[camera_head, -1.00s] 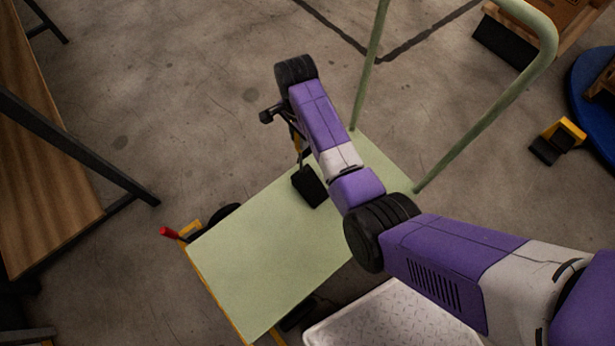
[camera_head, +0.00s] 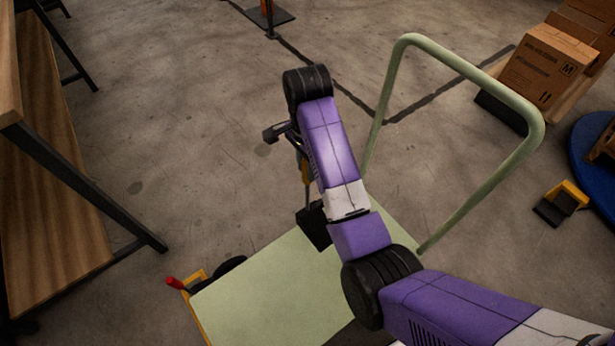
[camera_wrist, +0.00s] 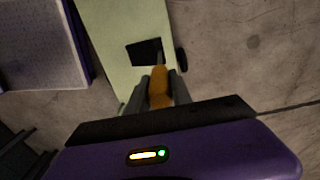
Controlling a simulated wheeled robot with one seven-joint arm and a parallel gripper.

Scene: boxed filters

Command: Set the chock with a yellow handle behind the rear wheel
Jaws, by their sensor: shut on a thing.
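My gripper (camera_wrist: 158,82) is shut on the yellow handle (camera_wrist: 160,95) of a black chock, and the handle stands between the two fingers. The chock's black block (camera_wrist: 143,50) hangs below the fingertips; in the head view the block (camera_head: 313,226) overlaps the far-left edge of the cart's pale green deck (camera_head: 270,290). Its height above the deck or floor cannot be told. One black cart wheel (camera_head: 230,265) shows at the deck's left edge, and a wheel (camera_wrist: 182,60) shows beside the deck in the wrist view. The other wheels are hidden.
A red-tipped yellow part (camera_head: 185,283) sticks out by the left wheel. The cart's green push handle (camera_head: 480,80) rises at right. Another black and yellow block (camera_head: 560,204) lies on the floor at right. Boxes (camera_head: 550,65) stand behind; a wooden bench (camera_head: 60,190) is left.

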